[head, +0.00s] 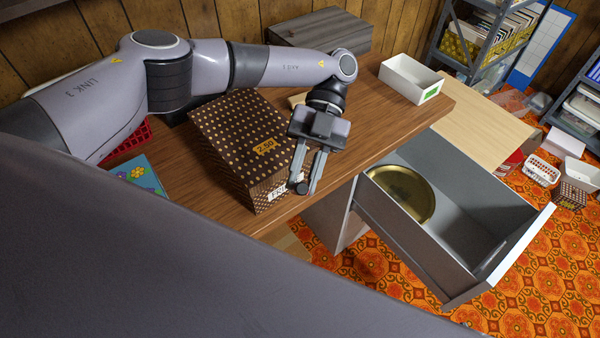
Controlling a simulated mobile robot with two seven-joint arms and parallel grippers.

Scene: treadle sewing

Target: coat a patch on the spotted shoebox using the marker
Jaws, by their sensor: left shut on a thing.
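The spotted shoebox (222,133) is dark brown with pale dots and a yellow printed patch on top. It stands on the wooden desk, left of centre in the head view. My left gripper (305,183) reaches in from above and points down at the right side of the shoebox, near its front corner. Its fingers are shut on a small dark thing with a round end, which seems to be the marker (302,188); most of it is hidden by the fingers. I cannot tell whether it touches the box. My right gripper is out of view.
A white open box (410,78) stands at the desk's back right. An open grey drawer (465,215) with a round gold tin (402,193) juts out below the desk's right edge. A blue flowered item (142,175) lies left of the shoebox. A dark wooden case (320,30) stands behind.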

